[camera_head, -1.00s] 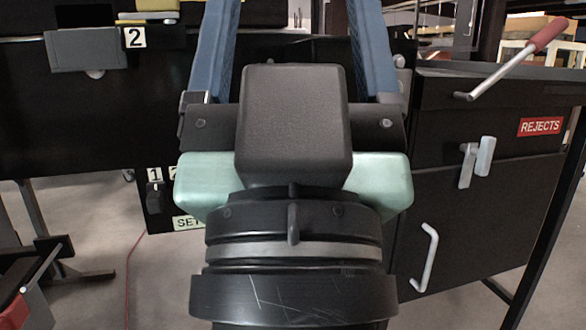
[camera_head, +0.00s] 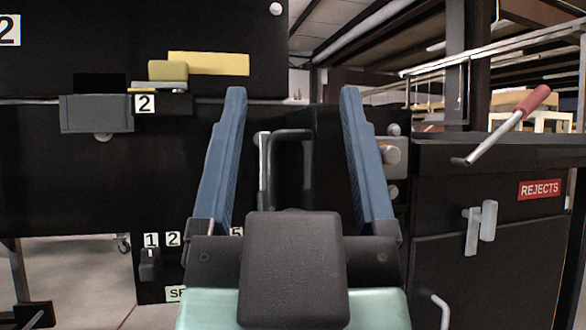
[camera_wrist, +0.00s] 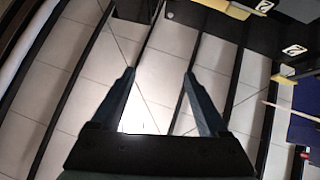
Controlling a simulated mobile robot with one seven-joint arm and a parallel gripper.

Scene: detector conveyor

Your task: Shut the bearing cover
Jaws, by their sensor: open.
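My gripper (camera_head: 293,92) is open, with its two blue fingers spread and pointing up and away in the head view. Nothing is between the fingertips. It also shows open in the wrist view (camera_wrist: 158,73), above a tiled floor. I cannot single out the bearing cover for certain. Behind the fingers stand a dark looped handle (camera_head: 290,136) and a pale upright bar (camera_head: 263,165) on the dark machine. Round grey knobs (camera_head: 394,150) sit just right of the right finger. My gripper hides part of the machine's lower front.
At right a dark cabinet (camera_head: 480,270) has a REJECTS label (camera_head: 541,189), a grey latch (camera_head: 480,227) and a red-handled lever (camera_head: 508,124).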

